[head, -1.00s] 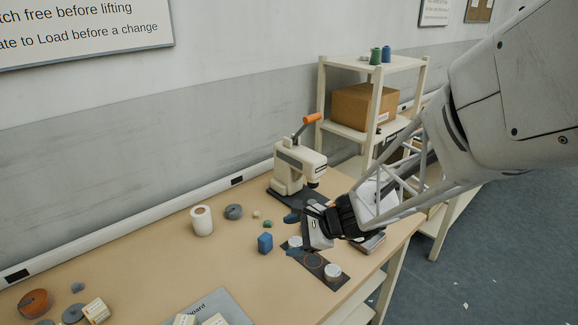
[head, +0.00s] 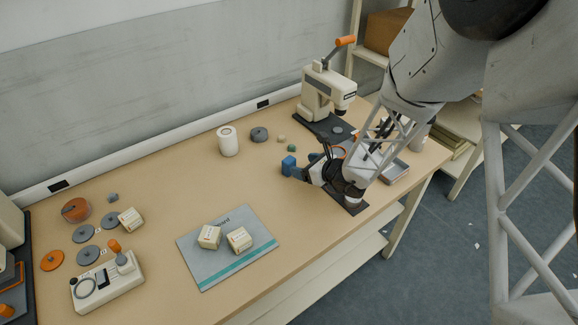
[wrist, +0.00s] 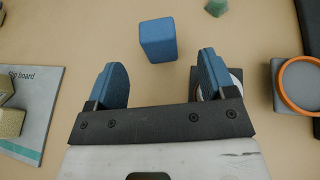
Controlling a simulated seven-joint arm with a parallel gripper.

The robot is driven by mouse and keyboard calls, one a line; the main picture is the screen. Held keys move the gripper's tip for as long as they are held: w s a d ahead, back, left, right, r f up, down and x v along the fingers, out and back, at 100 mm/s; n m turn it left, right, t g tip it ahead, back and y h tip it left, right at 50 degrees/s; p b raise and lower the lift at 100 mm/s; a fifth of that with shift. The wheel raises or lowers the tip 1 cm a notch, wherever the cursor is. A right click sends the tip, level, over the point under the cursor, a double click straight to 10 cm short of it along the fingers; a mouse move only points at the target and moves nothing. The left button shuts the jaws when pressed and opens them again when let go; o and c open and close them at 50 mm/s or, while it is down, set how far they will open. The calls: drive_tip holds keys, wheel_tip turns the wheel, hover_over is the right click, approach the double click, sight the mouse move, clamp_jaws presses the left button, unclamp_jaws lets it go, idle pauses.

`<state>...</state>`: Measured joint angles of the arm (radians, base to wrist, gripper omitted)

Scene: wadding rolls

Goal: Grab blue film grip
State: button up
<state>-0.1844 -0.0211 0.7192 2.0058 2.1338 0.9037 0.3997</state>
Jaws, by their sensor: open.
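The blue film grip, a small blue block (head: 288,162), stands on the tan table. It also shows in the wrist view (wrist: 157,40), just beyond the fingertips and roughly between their lines. My gripper (wrist: 163,75) is open, with two blue finger pads spread apart and nothing between them. In the head view my gripper (head: 305,167) is low over the table, close to the block on its right side. My wrist and fingers partly hide the dark plate there.
A press (head: 322,92) with an orange handle stands behind. A white roll (head: 228,142), a grey disc (head: 259,134) and a small green piece (wrist: 216,7) are nearby. Table between is clear.

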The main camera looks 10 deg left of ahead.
sight(293, 162)
drive_tip(key=shift+x, duration=1.35)
drive_tip(key=shift+x, duration=2.55)
drive_tip(key=shift+s+a, duration=0.1)
drive_tip(key=shift+s, duration=0.05)
drive_tip(key=c, duration=1)
drive_tip(key=shift+r, duration=0.2)
